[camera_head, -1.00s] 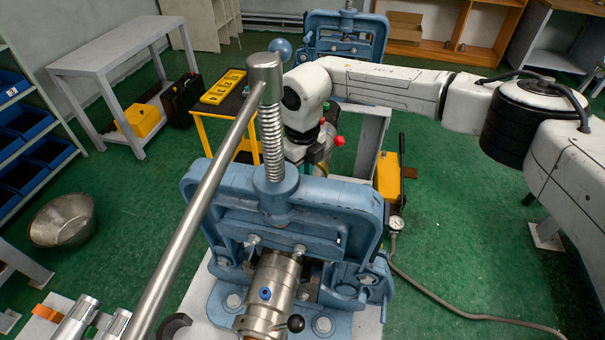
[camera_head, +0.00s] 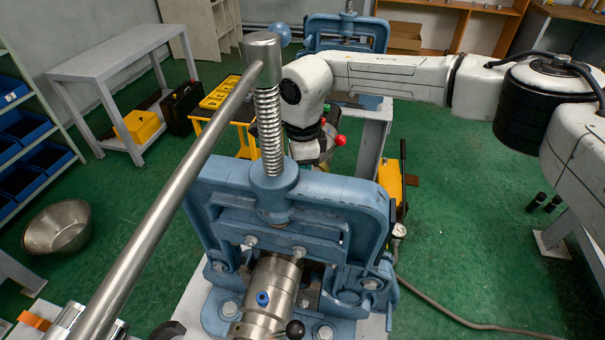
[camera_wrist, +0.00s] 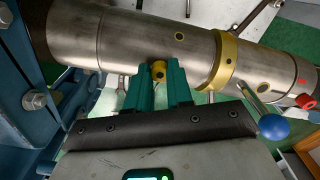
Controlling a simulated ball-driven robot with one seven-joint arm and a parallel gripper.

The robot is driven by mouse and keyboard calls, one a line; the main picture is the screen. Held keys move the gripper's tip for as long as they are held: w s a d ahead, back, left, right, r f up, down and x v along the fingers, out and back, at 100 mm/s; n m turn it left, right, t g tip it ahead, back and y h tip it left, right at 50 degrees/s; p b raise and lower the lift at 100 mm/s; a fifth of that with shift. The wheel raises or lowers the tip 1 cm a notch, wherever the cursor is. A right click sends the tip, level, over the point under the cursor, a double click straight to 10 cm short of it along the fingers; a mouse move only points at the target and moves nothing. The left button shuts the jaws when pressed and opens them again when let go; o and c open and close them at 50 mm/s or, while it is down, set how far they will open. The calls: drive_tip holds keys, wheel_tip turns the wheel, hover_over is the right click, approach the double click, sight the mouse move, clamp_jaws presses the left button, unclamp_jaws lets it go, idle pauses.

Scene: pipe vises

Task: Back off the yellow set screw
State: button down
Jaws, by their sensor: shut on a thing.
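In the wrist view the yellow set screw (camera_wrist: 159,71) stands out from the side of a steel pipe (camera_wrist: 135,45). My gripper (camera_wrist: 158,75) has green fingers that are shut on the screw, with its yellow head showing between the fingertips. In the head view my gripper is hidden behind the blue pipe vise (camera_head: 340,205), below my wrist, and the yellow screw is not visible there.
A yellow collar (camera_wrist: 225,60) rings the pipe right of my fingers, with a blue-knobbed lever (camera_wrist: 273,127) close by. The vise's long steel handle (camera_head: 165,200) slants across the head view. Bolts and blue vise parts (camera_wrist: 25,75) stand at left in the wrist view.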

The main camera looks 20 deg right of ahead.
drive_tip(key=shift+s+f+n+b, duration=0.1)
drive_tip(key=shift+f+n+b, duration=0.1)
drive_tip(key=shift+n, duration=0.65)
drive_tip(key=shift+s+f+n+b, duration=0.1)
drive_tip(key=shift+n+b, duration=0.05)
drive_tip(key=shift+n, duration=0.7)
drive_tip(key=c, duration=1)
unclamp_jaws()
drive_tip(key=shift+w+r, duration=0.15)
drive_tip(key=shift+r, duration=0.1)
wheel_tip(320, 180, up, 11)
drive_tip(key=shift+f+b, duration=0.15)
drive_tip(key=shift+b, duration=0.55)
drive_tip(key=shift+d, duration=0.15)
